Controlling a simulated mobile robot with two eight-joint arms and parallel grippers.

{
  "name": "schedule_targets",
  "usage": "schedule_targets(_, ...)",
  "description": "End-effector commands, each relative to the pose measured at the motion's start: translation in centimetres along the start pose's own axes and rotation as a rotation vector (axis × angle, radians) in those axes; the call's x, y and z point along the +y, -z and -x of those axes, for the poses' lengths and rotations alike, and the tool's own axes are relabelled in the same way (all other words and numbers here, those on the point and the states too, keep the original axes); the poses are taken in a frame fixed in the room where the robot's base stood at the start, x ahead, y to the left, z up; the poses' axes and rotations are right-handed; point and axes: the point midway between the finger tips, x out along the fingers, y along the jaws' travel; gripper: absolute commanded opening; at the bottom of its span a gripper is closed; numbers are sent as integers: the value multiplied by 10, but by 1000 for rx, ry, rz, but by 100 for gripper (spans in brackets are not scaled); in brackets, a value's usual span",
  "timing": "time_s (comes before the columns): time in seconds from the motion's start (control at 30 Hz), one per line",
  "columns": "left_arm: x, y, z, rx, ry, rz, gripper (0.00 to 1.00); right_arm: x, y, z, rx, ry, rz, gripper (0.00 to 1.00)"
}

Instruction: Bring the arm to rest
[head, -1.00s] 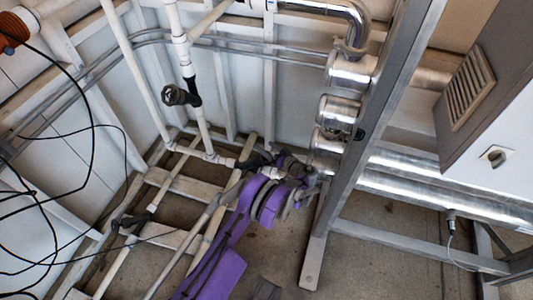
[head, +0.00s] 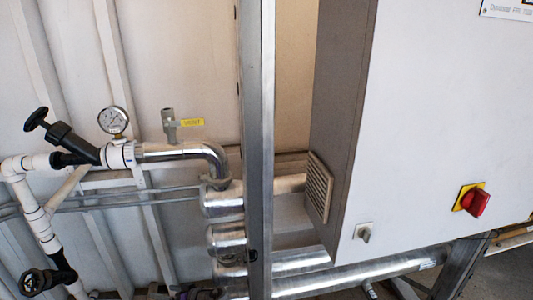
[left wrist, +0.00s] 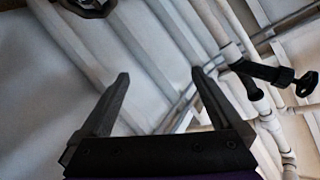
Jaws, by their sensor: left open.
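My left gripper (left wrist: 160,77) is open and empty in the left wrist view. Its two dark fingers stand wide apart, with white wall panel and pipes behind them. A purple edge of my gripper body shows at the bottom of that view. My right gripper is in neither view.
In the head view a grey upright post (head: 258,120) stands before a white cabinet (head: 430,110) with a red switch (head: 474,201). A black valve handle (left wrist: 265,74) shows right in the wrist view.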

Motion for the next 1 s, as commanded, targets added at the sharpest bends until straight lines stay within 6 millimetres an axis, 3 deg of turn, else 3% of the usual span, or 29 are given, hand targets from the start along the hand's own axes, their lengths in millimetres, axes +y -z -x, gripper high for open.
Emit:
schedule_targets(0.2, -55, 24, 44, -172, -160, -119, 100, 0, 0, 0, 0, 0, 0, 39)
schedule_targets(0.47, -125, 17, 112, -328, -391, -239, 100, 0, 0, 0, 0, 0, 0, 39)
schedule_targets(0.67, -179, -9, 171, -408, -588, -309, 100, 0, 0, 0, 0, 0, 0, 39)
schedule_targets(0.8, -213, -38, 213, -442, -732, -343, 100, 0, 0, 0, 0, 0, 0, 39)
schedule_targets(1.0, -249, -82, 265, -457, -918, -370, 100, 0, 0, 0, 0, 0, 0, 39)
